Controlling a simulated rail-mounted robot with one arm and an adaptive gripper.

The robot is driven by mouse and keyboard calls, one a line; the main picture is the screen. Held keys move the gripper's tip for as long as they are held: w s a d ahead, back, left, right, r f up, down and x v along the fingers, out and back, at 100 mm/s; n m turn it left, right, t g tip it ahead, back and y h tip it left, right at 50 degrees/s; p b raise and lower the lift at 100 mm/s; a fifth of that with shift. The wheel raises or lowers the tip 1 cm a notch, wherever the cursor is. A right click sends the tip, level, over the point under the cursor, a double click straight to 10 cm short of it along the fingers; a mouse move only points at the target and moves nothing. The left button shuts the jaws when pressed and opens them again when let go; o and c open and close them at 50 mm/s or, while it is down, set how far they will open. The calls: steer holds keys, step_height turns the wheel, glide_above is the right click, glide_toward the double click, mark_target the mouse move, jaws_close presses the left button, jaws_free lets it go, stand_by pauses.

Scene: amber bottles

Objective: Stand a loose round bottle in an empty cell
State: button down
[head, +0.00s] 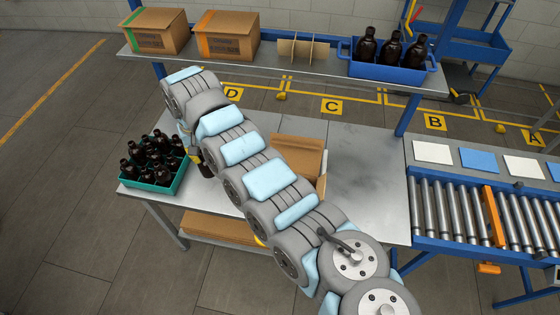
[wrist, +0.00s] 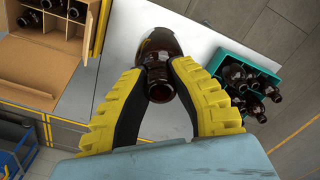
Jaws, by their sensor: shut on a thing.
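My gripper (wrist: 158,76) is shut on the neck of a dark amber round bottle (wrist: 157,42), seen from above in the wrist view. In the head view the bottle (head: 207,168) shows partly below my wrist, beside the teal crate; I cannot tell whether its base touches the table. An open cardboard carton with dividers (wrist: 35,82) lies at the upper left of the wrist view, with bottles in some cells. In the head view my arm hides much of this carton (head: 298,152). A teal crate (head: 178,183) holding several dark bottles stands at the table's left end, right of my gripper in the wrist view (wrist: 212,66).
The grey table (head: 365,185) is clear right of the carton. A shelf behind bears two closed cartons (head: 155,32), a cardboard divider (head: 303,48) and a blue tray (head: 390,69) with three bottles. A roller conveyor (head: 465,212) adjoins the table on the right.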

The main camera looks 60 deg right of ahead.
steer(key=s+d+f+m+b, duration=0.1)
steer(key=s+d+f+m, duration=0.3)
steer(key=s+d, duration=0.55)
steer(key=s+d+f+m+b, duration=0.1)
steer(key=s+d+f+b, duration=0.1)
steer(key=s+d+f, duration=0.65)
step_height(320, 180, down, 10)
steer(key=s+b, duration=0.2)
steer(key=b, duration=0.2)
steer(key=shift+r, duration=0.2)
steer(key=shift+f+b, duration=0.55)
steer(key=shift+f, duration=0.9)
steer(key=c, duration=1)
jaws_free()
steer(key=shift+d+r, duration=0.1)
steer(key=shift+r, duration=0.05)
steer(key=shift+r, duration=5.95)
